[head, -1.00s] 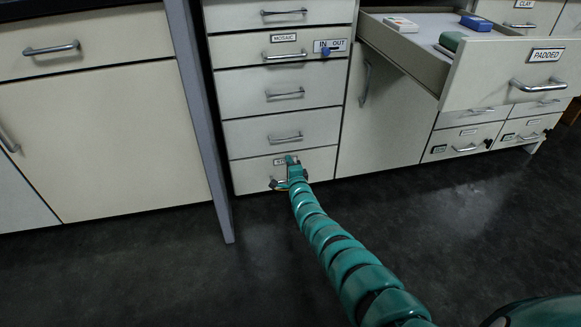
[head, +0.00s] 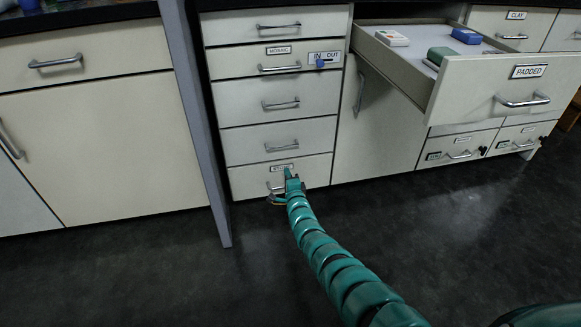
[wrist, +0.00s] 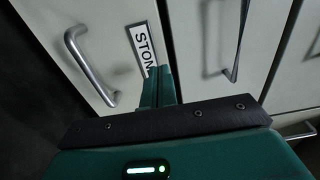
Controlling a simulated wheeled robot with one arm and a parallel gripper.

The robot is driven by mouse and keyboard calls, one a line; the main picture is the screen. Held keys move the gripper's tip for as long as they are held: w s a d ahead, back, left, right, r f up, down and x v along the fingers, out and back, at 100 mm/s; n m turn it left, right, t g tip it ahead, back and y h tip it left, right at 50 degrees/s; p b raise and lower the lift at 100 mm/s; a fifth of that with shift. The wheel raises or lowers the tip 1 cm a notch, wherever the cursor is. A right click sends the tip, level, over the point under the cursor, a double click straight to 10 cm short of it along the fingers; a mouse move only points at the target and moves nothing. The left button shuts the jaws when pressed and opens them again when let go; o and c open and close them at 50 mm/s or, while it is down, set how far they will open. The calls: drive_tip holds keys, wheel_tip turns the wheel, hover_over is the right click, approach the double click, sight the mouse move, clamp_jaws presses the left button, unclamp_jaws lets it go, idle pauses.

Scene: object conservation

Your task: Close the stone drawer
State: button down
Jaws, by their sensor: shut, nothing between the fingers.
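The stone drawer (head: 248,182) is the pale bottom drawer of the middle cabinet column. Its front looks flush with the drawers above it. In the wrist view its label (wrist: 143,48), partly covered, reads "STON", and its curved metal handle (wrist: 88,68) is to the left of my fingers. Whether the fingertips touch the front, I cannot tell.
The padded drawer (head: 440,98) at the upper right is pulled far out, with small boxes and a green object inside. A grey upright post (head: 200,130) stands left of the column. The dark floor (head: 130,270) in front is clear.

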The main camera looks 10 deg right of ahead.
drive_tip(key=s+p, duration=0.8)
drive_tip(key=s, duration=0.2)
drive_tip(key=shift+s+d+f, duration=0.15)
drive_tip(key=shift+s+d, duration=0.05)
